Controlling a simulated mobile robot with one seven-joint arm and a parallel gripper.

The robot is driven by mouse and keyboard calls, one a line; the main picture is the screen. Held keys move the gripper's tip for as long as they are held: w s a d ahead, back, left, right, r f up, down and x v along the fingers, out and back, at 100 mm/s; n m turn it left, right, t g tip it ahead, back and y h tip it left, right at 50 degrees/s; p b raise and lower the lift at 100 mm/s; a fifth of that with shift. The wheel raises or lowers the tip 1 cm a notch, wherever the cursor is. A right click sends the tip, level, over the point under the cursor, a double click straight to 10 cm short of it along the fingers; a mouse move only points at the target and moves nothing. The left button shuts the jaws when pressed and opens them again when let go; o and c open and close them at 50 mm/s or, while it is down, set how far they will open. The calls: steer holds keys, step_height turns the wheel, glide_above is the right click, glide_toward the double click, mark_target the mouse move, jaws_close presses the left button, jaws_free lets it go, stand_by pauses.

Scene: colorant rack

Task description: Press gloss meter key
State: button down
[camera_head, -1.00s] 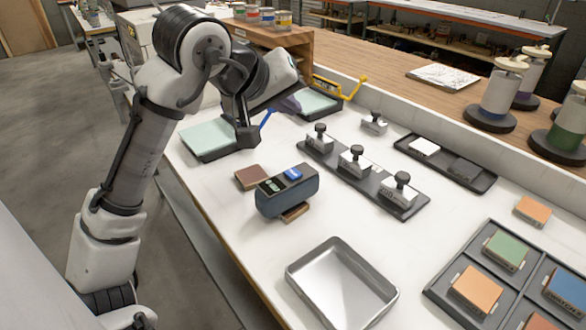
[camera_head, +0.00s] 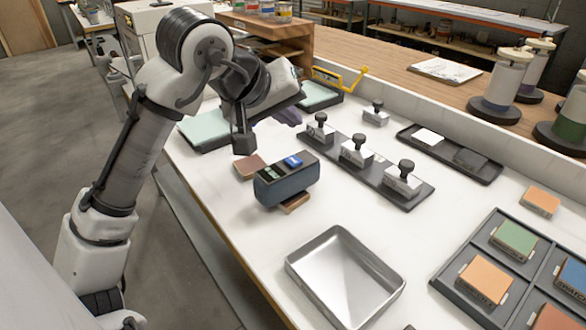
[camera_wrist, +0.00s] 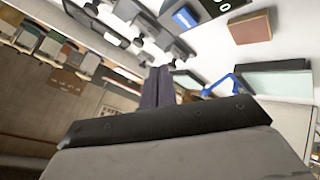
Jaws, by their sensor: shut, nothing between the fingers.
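The gloss meter (camera_head: 284,186) is a dark blue-grey box on the white bench, with a display and a bright blue key (camera_head: 293,162) on its top. It stands over a brown tile (camera_head: 296,203). The wrist view shows the blue key (camera_wrist: 185,17) and part of the meter's dark top (camera_wrist: 218,6) at the upper edge. My gripper (camera_head: 291,116) is shut and empty, above the bench behind the meter and apart from the key. Its purple-grey fingers (camera_wrist: 158,74) lie together in the wrist view, pointing away from the camera.
A brown tile (camera_head: 249,166) lies left of the meter. A rack of black-knobbed blocks (camera_head: 415,196) stands to the right. A metal tray (camera_head: 340,285) is in front and a tile organizer (camera_head: 480,232) at right. A pale green pad (camera_head: 203,130) lies behind.

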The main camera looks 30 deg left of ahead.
mark_target(289, 163)
steer(key=shift+f+b, duration=1.55)
steer(key=shift+f, duration=1.15)
steer(key=shift+f, duration=0.1)
steer(key=shift+f, duration=0.3)
steer(key=shift+f+b, duration=0.3)
steer(key=shift+f, duration=0.05)
steer(key=shift+r, duration=0.1)
stand_by(0.5)
steer(key=shift+r+p, duration=0.7)
steer(key=shift+p, duration=0.15)
step_height(289, 163, up, 5)
steer(key=p, duration=0.4)
steer(key=shift+p, duration=0.3)
